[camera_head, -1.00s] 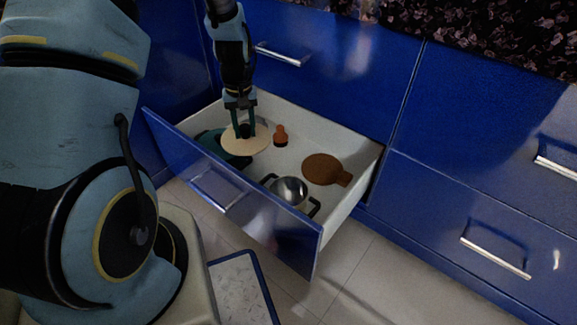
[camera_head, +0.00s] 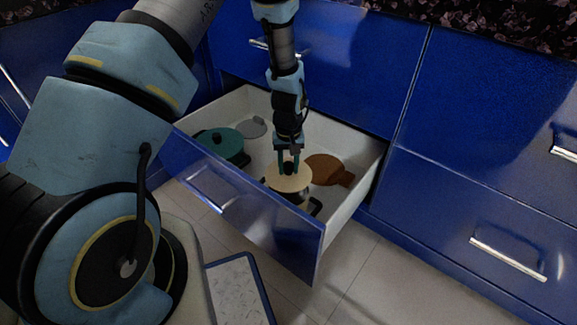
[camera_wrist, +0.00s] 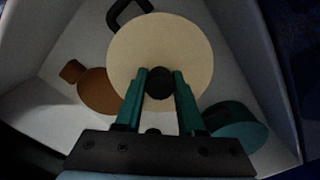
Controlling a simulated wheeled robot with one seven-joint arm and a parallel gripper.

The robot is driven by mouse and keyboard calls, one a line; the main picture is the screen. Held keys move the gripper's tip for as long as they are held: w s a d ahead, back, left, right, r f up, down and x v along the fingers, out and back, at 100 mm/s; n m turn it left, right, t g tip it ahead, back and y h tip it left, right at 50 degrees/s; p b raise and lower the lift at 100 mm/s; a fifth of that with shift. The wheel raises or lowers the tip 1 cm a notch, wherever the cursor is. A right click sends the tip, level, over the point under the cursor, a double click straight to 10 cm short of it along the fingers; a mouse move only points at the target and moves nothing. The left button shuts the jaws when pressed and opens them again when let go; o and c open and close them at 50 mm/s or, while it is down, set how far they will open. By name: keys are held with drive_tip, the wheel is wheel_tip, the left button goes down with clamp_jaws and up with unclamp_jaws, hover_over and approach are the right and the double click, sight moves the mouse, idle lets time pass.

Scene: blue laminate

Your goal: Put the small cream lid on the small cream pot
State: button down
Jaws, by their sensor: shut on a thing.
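The small cream lid (camera_head: 289,181) is a round pale disc with a black knob. My gripper (camera_head: 289,166) is shut on the knob and holds the lid over the pot in the open drawer. In the wrist view the gripper (camera_wrist: 160,84) pinches the knob, and the lid (camera_wrist: 161,42) lies below the fingers. The pot (camera_head: 309,206) is mostly hidden under the lid; its dark handle shows at the right, and a black handle (camera_wrist: 128,12) shows past the lid in the wrist view. I cannot tell whether lid and pot touch.
The open drawer (camera_head: 354,207) also holds a green lidded pot (camera_head: 221,142), a grey lid (camera_head: 252,127) and a brown round board with a handle (camera_head: 328,169). The drawer walls stand close around. A blue-rimmed tray (camera_head: 240,290) is at the bottom, outside the drawer.

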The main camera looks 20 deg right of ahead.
sight(289, 178)
drive_tip(key=shift+r, duration=0.1)
drive_tip(key=shift+f+b, duration=1.15)
drive_tip(key=shift+f, duration=1.35)
drive_tip(key=shift+f, duration=0.15)
drive_tip(key=shift+f, duration=0.8)
drive_tip(key=shift+f+b, duration=0.2)
drive_tip(key=shift+b, duration=0.1)
drive_tip(key=shift+f, duration=0.15)
drive_tip(key=shift+c, duration=2.2)
unclamp_jaws()
